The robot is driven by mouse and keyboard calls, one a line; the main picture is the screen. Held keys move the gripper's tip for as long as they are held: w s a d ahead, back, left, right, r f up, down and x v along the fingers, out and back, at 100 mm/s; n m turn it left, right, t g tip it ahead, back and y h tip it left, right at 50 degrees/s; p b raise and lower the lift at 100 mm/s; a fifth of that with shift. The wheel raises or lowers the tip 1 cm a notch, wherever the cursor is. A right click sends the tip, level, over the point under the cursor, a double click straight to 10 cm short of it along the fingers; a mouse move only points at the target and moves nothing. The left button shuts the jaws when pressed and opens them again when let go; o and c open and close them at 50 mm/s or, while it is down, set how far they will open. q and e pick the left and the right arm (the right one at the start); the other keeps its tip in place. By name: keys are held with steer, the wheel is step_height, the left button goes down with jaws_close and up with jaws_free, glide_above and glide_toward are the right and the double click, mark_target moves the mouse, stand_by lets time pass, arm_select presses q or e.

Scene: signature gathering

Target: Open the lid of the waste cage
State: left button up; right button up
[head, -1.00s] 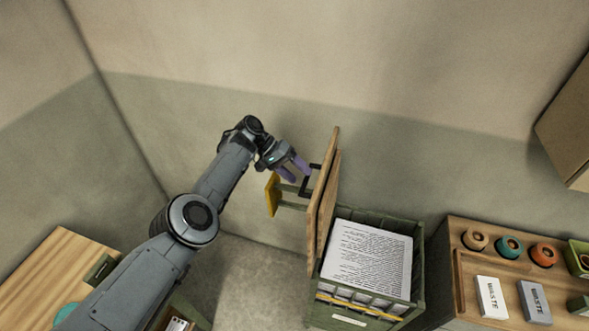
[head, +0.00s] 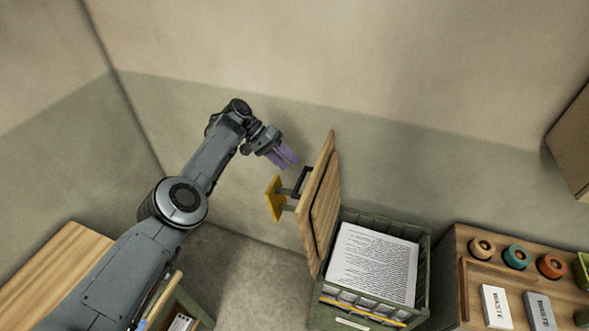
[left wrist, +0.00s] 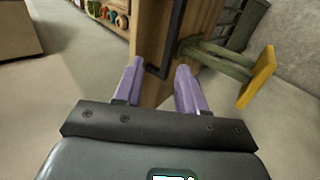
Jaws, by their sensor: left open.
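The waste cage (head: 428,290) is a green crate with printed sheets (head: 375,262) in it. Its wooden lid (head: 322,205) stands raised, tilted at the cage's left side. A dark handle (head: 302,181) sits on the lid's left face, and it shows in the left wrist view (left wrist: 172,40). My left gripper (head: 290,158), with purple fingers, is open and empty, up and left of the handle. In the left wrist view my left gripper (left wrist: 157,80) points at the lid (left wrist: 150,45), the handle passing between its fingers in the picture; contact cannot be told. My right gripper is not in view.
A green arm with a yellow end (head: 274,198) sticks out left of the lid. A wooden unit (head: 465,300) with tape rolls and waste boxes stands right of the cage. A wooden table (head: 55,265) is at the left. Walls close in behind.

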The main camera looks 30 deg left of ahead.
arm_select(q)
steer(key=shift+v, duration=1.35)
steer(key=shift+w+d, duration=0.1)
